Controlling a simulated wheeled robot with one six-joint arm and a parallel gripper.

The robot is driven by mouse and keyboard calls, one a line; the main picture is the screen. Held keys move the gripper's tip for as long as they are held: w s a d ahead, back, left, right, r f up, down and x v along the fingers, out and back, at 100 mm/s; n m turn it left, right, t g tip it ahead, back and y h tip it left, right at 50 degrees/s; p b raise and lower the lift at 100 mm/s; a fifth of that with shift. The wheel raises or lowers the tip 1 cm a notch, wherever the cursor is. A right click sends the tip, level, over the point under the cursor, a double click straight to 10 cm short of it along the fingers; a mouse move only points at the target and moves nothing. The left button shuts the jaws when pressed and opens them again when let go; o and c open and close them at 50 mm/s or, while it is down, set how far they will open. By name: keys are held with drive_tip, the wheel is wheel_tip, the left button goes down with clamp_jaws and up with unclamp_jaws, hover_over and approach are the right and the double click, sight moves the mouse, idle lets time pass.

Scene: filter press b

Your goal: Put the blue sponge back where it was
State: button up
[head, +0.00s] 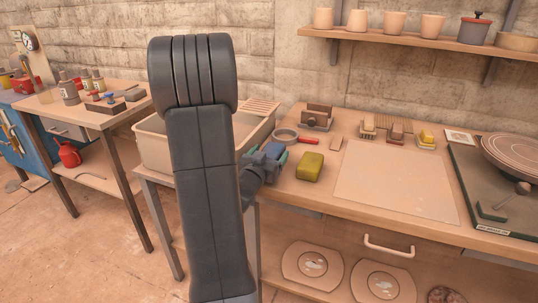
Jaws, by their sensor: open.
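A small blue block (272,150), which looks like the blue sponge, shows at the left end of the workbench top, just beyond and partly behind my gripper (266,159). My gripper is open, low over the bench's left edge, with the blue block between or just past its fingers. I cannot tell whether the fingers touch it. My dark arm stands in front and hides part of the sink and the bench's left end. A yellow-green sponge (310,167) lies on the bench to the right of my gripper.
A red-handled round tool (297,137), a wooden holder (316,117), brushes (381,130) and a yellow block (427,138) stand behind. A pale board (395,182) lies clear in the middle. A beige sink (155,146) is left; a wheel (515,160) is right.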

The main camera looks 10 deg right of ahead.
drive_tip(key=shift+r, duration=0.25)
drive_tip(key=v, duration=1.2)
drive_tip(key=shift+w+f, duration=0.1)
drive_tip(key=x, duration=1.2)
drive_tip(key=shift+d+f, duration=0.1)
drive_tip(key=shift+r+p, duration=0.45)
drive_tip(key=shift+r, duration=0.95)
